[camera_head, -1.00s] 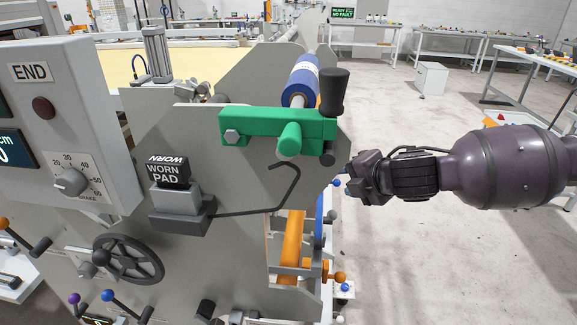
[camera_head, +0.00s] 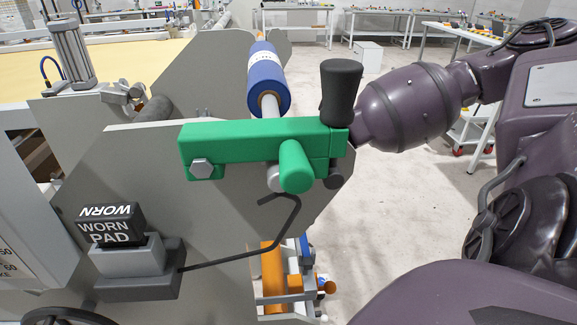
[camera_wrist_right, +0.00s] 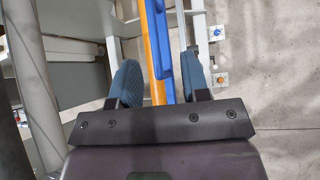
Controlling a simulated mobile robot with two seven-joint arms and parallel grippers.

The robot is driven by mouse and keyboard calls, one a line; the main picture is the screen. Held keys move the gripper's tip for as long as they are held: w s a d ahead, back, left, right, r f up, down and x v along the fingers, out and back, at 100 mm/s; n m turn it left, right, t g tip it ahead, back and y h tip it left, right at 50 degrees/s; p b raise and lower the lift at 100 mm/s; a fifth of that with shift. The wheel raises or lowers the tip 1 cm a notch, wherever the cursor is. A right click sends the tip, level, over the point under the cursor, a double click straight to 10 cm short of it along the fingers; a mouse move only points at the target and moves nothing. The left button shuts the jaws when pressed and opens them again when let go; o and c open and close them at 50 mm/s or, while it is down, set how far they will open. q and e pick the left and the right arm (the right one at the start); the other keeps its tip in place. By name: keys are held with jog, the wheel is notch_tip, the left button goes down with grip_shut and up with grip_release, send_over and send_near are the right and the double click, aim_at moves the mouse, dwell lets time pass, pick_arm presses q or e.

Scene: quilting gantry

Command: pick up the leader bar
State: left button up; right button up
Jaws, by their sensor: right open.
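A long orange bar (camera_wrist_right: 157,50) and a blue bar (camera_wrist_right: 162,22) run side by side in the right wrist view; I cannot tell which is the leader bar. In the head view an orange bar (camera_head: 272,275) shows low, below the green bracket (camera_head: 245,143). My right gripper (camera_wrist_right: 160,78) is open, its two blue pads either side of these bars in the picture. How far the bars lie beyond the pads I cannot tell. In the head view the right hand is hidden behind the black knob (camera_head: 341,85) and bracket. My left gripper is out of view.
A grey side plate (camera_head: 225,230) carries a bent dark rod (camera_head: 240,262) and a block marked WORN PAD (camera_head: 108,230). A blue roll (camera_head: 268,80) lies behind the bracket. Clear floor (camera_head: 395,215) lies to the right; tables (camera_head: 370,14) stand at the back.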

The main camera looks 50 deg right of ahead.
jog(key=x, duration=0.2)
jog(key=b+x, duration=0.1)
jog(key=x, duration=0.2)
jog(key=a+b+x, duration=0.1)
jog(key=x, duration=0.1)
jog(key=shift+w+f, duration=0.15)
jog(key=shift+f, duration=0.15)
jog(key=shift+d+r, duration=0.1)
jog(key=c, duration=0.7)
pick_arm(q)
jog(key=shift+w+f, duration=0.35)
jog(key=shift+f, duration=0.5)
pick_arm(e)
grip_shut()
